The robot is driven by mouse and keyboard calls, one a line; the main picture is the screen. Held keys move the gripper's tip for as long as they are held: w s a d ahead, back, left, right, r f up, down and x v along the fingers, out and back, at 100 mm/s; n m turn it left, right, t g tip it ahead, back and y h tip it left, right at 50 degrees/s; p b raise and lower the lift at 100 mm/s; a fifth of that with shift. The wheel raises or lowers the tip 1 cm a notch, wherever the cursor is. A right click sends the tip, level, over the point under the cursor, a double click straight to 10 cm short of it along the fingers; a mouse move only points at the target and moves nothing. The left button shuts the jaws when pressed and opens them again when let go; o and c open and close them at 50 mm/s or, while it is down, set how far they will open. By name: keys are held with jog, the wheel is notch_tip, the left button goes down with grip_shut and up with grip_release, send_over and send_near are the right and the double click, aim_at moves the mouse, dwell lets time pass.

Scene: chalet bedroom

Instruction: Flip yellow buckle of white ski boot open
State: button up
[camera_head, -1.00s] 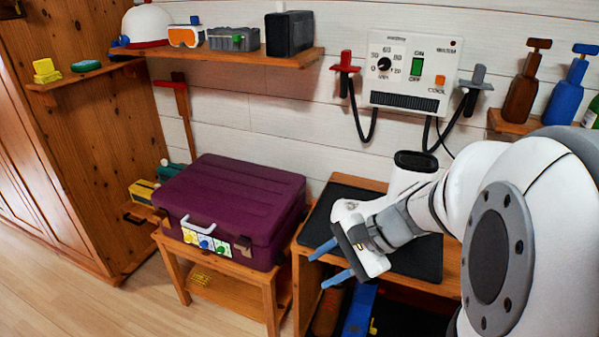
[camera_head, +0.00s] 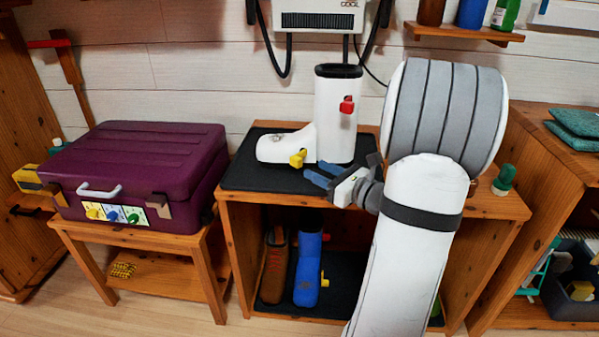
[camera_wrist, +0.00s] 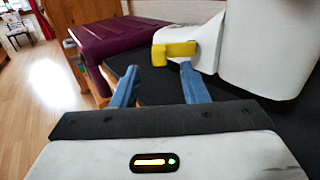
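The white ski boot (camera_head: 336,119) stands upright on a black mat (camera_head: 262,178) on top of the wooden shelf unit, toe pointing left. Its yellow buckle (camera_head: 298,158) sits low on the foot, and a red buckle (camera_head: 346,105) sits higher on the shaft. My gripper (camera_head: 318,176) is just right of and below the yellow buckle, with blue fingers apart and nothing between them. In the wrist view the yellow buckle (camera_wrist: 174,49) lies beyond the fingertips, close to the right finger; I cannot tell whether they touch. The wrist view also shows the gripper (camera_wrist: 156,76) open.
A purple suitcase (camera_head: 150,165) stands on a low table at left. A brown boot (camera_head: 274,266) and a blue boot (camera_head: 308,268) are on the shelf below. A green-capped item (camera_head: 503,178) stands at the right end of the top.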

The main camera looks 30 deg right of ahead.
aim_at(301, 162)
jog(key=b+x, duration=0.1)
jog(key=x, duration=0.4)
jog(key=shift+w+a, duration=0.15)
jog(key=shift+c, duration=0.6)
grip_shut()
